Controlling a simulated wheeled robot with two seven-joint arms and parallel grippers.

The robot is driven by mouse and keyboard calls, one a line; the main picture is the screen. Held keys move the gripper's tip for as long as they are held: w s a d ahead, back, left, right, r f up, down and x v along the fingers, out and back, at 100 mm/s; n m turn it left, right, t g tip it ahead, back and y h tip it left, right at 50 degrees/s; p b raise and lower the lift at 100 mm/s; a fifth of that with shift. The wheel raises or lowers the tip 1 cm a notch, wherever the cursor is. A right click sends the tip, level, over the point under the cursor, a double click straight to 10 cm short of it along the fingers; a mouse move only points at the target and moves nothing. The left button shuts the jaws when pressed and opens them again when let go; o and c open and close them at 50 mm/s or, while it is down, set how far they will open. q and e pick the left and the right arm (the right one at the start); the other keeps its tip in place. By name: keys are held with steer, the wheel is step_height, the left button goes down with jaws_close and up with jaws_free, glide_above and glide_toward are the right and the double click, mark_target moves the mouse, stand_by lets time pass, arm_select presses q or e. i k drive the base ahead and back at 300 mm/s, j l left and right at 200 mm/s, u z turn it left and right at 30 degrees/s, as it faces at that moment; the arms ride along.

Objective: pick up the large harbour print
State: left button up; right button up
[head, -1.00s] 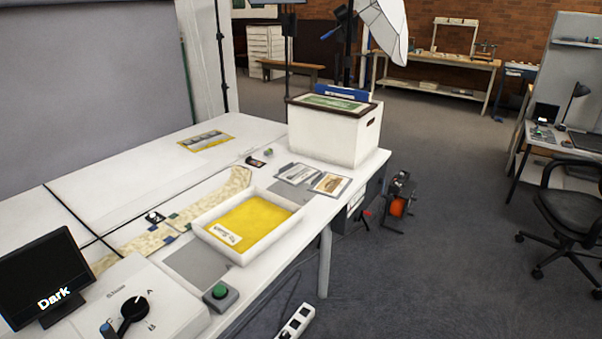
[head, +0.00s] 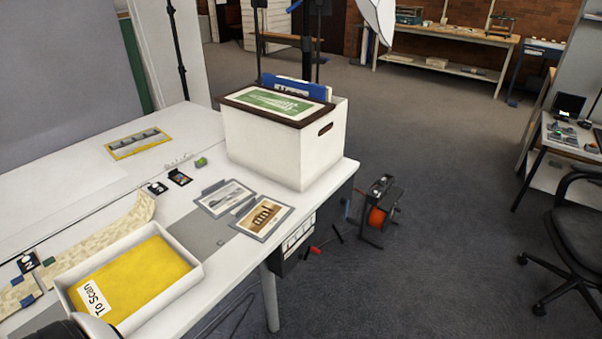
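A large dark-framed print (head: 277,104) with a green picture and pale shapes lies flat across the top of a white archival box (head: 262,147). It is the largest framed picture in view, but I cannot make out for certain that it shows a harbour. A blue folder (head: 300,88) stands up behind it in the box. Two smaller prints, one grey (head: 225,197) and one brown (head: 264,214), lie in grey mounts in front of the box. A yellow-bordered strip of pictures (head: 139,143) lies farther left.
A rounded dark and white shape cuts into the bottom left corner. A black stand with an orange reel (head: 377,216) is on the floor.

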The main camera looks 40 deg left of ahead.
mark_target(219, 198)
steer(key=i+u, duration=0.15)
steer(key=i, duration=0.35)
steer(key=i+l+u, duration=0.1)
steer(key=i, duration=0.45)
steer(key=i+l+u, duration=0.15)
steer(key=i, duration=0.35)
steer(key=l, duration=0.1)
